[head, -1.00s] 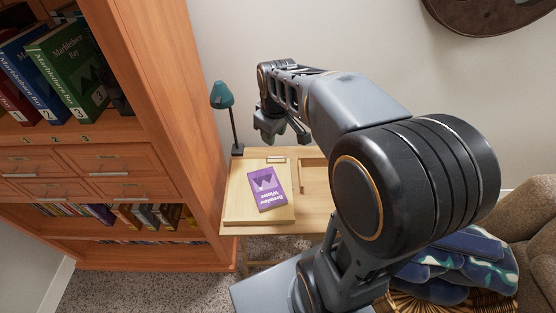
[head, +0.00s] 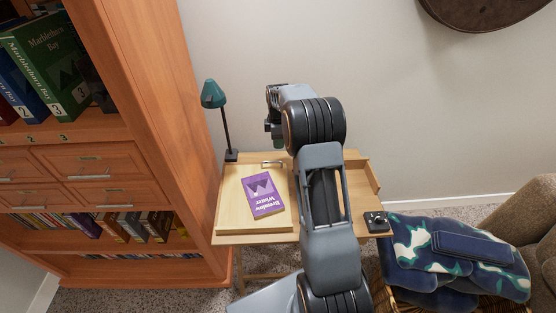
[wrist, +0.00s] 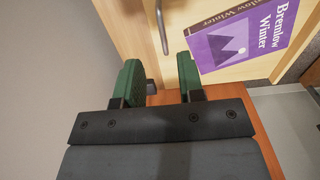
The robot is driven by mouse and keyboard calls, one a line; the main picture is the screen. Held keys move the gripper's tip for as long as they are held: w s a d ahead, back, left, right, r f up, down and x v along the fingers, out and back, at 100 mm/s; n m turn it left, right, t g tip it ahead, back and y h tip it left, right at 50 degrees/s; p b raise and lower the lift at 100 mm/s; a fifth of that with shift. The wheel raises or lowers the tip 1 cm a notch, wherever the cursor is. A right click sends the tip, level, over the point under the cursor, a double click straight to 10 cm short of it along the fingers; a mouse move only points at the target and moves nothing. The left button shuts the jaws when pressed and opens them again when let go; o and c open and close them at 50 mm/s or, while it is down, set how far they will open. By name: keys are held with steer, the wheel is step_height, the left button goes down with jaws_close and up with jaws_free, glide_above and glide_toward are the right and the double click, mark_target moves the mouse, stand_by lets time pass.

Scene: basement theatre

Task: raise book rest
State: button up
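The book rest (head: 228,215) is a pale wooden panel lying flat on the left part of the small desk. A purple book (head: 263,195) lies on it. A metal handle (head: 273,163) sits at its back edge. The wrist view also shows the handle (wrist: 162,28) and the book (wrist: 238,42). My gripper (wrist: 160,78) is open, with nothing between its green fingers. The handle appears beyond the fingertips, in line with the gap and apart from them.
A teal lamp (head: 214,95) stands at the desk's back left corner, close to my gripper. A tall wooden bookcase (head: 165,120) stands left of the desk. A small black object (head: 376,219) lies at the front right. A basket with blue patterned cloth (head: 440,255) is at the right.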

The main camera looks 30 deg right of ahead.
step_height(320, 180, down, 10)
steer(key=shift+r+b, duration=0.2)
steer(key=shift+b, duration=0.1)
jaws_close()
stand_by(0.4)
